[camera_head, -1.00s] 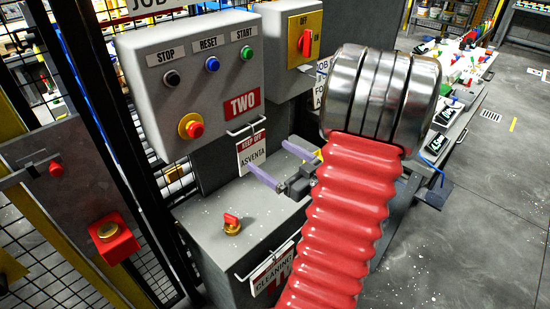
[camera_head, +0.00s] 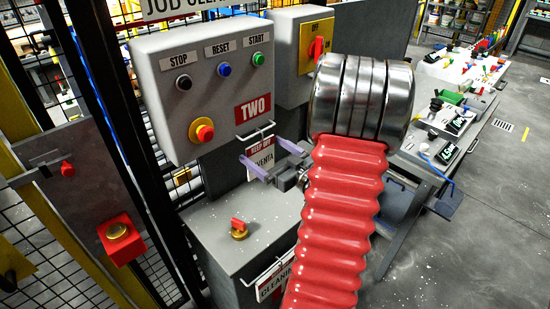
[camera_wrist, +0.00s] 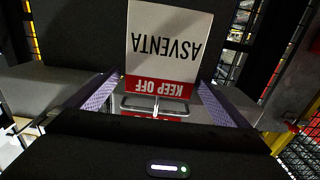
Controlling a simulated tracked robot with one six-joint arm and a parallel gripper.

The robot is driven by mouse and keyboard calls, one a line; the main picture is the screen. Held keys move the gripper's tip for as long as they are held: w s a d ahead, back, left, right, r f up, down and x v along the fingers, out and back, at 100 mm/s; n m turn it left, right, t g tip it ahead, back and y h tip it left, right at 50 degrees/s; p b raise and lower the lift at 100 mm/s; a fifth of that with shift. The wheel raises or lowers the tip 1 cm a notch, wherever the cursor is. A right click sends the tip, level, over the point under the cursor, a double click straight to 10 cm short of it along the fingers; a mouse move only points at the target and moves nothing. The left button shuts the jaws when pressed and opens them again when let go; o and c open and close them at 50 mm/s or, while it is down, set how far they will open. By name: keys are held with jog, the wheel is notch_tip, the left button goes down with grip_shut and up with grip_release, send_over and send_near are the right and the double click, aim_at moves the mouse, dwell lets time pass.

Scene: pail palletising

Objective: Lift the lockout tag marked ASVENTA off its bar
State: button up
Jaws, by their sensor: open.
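The white lockout tag with a red KEEP OFF band and the word ASVENTA (camera_wrist: 165,45) hangs from a wire bar (camera_head: 256,133) under the TWO control box. The tag also shows in the head view (camera_head: 262,162), partly hidden by my purple fingers. In the wrist view it appears upside down, with the bar (camera_wrist: 150,106) below its red band. My gripper (camera_head: 258,149) is open and empty, its fingers spread to either side of the tag in both views. In the wrist view the gripper (camera_wrist: 158,95) frames the red band. I see no contact with the tag.
The control box (camera_head: 205,85) has STOP, RESET and START buttons and a red knob. A CLEANING tag (camera_head: 272,280) hangs on the lower cabinet (camera_head: 220,225), which has a red-handled valve on top. A rotary switch box (camera_head: 300,55) stands right. Fence mesh borders the left.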

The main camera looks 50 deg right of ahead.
jog(key=w, duration=0.6)
jog(key=shift+w+d, duration=0.2)
jog(key=shift+d, duration=0.15)
jog(key=shift+c, duration=0.6)
jog(key=c, duration=0.8)
jog(key=shift+r, duration=0.25)
jog(key=shift+r, duration=0.35)
jog(key=shift+r, duration=0.3)
jog(key=shift+r, duration=0.35)
jog(key=shift+r, duration=0.1)
